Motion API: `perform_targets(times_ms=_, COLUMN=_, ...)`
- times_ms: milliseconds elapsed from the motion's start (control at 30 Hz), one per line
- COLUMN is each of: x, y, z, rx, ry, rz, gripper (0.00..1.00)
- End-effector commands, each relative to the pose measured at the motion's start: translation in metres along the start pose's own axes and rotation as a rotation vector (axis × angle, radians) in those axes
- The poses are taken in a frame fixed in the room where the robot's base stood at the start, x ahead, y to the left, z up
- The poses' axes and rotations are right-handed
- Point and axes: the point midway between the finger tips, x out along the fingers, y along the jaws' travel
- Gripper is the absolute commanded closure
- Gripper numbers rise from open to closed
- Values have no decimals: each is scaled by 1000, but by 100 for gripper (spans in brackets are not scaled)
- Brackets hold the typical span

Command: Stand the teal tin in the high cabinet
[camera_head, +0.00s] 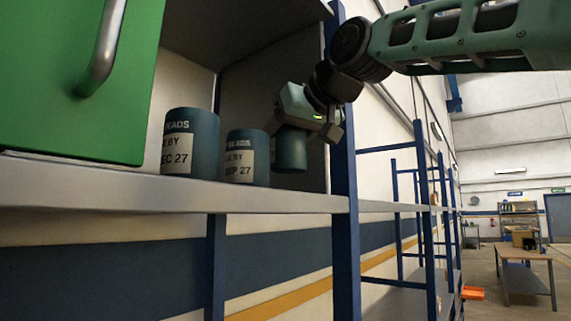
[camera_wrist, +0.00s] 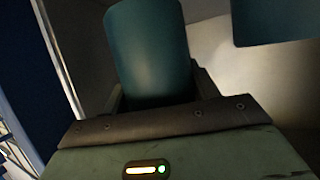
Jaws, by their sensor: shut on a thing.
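My gripper (camera_head: 303,143) is shut on a teal tin (camera_head: 291,148) inside the high cabinet, at the right end of its shelf. The held tin looks upright, and its bottom seems slightly above the shelf; I cannot tell whether it touches. In the wrist view the held tin (camera_wrist: 148,50) fills the space between the fingers. Two other teal tins with white labels stand upright on the same shelf, a larger-looking one (camera_head: 190,128) at the left and one (camera_head: 247,150) beside the held tin. The cabinet shelf (camera_head: 170,196) is grey.
A green cabinet door (camera_head: 70,70) with a metal handle (camera_head: 103,45) is at the upper left. A blue upright post (camera_head: 345,170) stands right of the held tin. Blue racking (camera_head: 420,170) continues to the right. Another tin (camera_wrist: 275,20) shows at the wrist view's upper right.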

Motion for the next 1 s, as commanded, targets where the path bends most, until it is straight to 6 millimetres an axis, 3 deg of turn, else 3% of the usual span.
perform_targets(times_ms=333, x=13, y=0, z=35, rx=0, ry=0, rz=0, gripper=70)
perform_targets(times_ms=800, x=19, y=3, z=42, rx=0, ry=2, rz=0, gripper=70)
perform_targets(times_ms=833, x=19, y=3, z=42, rx=0, ry=1, rz=0, gripper=35)
perform_targets(times_ms=1000, x=19, y=3, z=41, rx=0, ry=0, rz=0, gripper=31)
